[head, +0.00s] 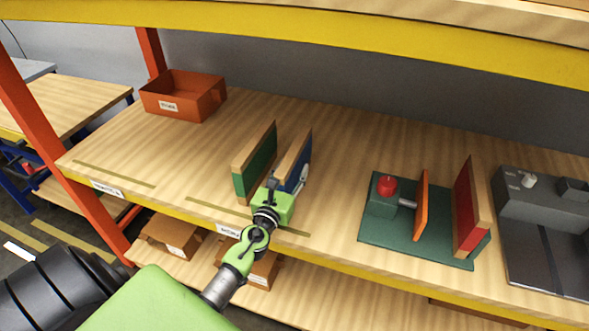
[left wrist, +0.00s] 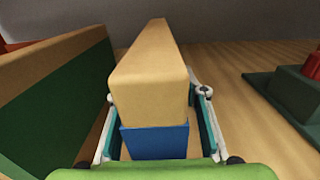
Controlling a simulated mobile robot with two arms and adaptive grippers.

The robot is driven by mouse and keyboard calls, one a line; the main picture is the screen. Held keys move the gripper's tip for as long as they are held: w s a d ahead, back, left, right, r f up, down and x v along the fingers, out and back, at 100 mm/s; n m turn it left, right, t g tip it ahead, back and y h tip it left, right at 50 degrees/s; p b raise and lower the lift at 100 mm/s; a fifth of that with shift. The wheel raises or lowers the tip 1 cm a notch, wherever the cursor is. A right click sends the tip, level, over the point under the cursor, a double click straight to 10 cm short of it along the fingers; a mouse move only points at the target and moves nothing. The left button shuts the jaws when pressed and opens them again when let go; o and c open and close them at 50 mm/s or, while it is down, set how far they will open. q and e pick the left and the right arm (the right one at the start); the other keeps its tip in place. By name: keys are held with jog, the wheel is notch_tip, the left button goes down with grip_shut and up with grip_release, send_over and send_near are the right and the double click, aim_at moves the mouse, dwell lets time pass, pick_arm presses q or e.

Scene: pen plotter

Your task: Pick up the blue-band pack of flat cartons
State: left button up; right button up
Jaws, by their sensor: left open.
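The blue-band pack of flat cartons (head: 294,161) stands upright on edge on the wooden shelf in the head view. In the left wrist view its tan top and blue band (left wrist: 153,141) sit between the two fingers. My left gripper (head: 287,188) is open, with one finger on each side of the pack. In the left wrist view the left gripper (left wrist: 155,120) shows a small gap beside the pack, so contact is not clear. A green-band pack (head: 257,163) stands upright just to the left. My right gripper is not in view.
An orange bin (head: 183,95) stands at the back left of the shelf (head: 335,215). To the right is a green fixture (head: 388,222) with a red knob, an orange plate and a red-band pack (head: 468,210). A grey machine (head: 545,235) is at the far right. A yellow beam runs overhead.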

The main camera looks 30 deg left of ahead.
pick_arm(q)
grip_shut()
jog(key=shift+r, duration=0.1)
